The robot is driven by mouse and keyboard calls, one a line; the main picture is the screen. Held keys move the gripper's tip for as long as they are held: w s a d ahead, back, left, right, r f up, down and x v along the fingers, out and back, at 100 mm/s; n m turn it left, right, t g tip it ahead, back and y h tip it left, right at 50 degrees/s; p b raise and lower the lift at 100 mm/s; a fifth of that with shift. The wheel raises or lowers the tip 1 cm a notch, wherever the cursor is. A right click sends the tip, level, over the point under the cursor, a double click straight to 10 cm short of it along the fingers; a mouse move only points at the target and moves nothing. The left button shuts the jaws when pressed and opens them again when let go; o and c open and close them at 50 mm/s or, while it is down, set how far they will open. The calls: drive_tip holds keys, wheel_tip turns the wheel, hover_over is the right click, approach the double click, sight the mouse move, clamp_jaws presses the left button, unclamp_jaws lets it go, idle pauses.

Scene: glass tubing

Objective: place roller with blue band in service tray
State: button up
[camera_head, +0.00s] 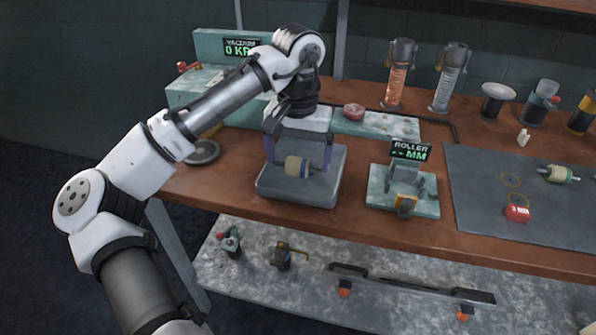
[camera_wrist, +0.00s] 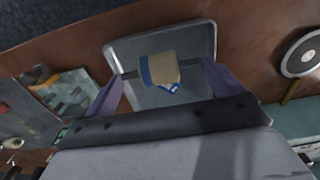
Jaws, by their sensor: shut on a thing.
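The roller with the blue band (camera_head: 298,167) is cream-coloured, with a blue band near one end and dark axle ends. It also shows in the wrist view (camera_wrist: 160,71). My gripper (camera_head: 297,163) is shut on it, with a purple finger at each axle end. The roller lies level over the grey service tray (camera_head: 325,195); I cannot tell whether it touches the tray floor. The tray's rim shows around it in the wrist view (camera_wrist: 207,40). A blue and white mark on the tray is partly hidden by the roller.
A roller gauge stand (camera_head: 400,198) is right of the tray. A dark mat (camera_head: 500,215) further right holds another cream roller (camera_head: 556,174) and a small red block (camera_head: 517,214). A vacuum unit (camera_head: 195,85) is behind. Glass coils (camera_head: 398,80) stand at the back.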

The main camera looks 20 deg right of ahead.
sight(298, 172)
drive_tip(key=shift+f, duration=2.2)
drive_tip(key=o, duration=0.7)
drive_tip(key=shift+f, duration=0.15)
wheel_tip(298, 172, up, 12)
drive_tip(key=shift+r, duration=0.2)
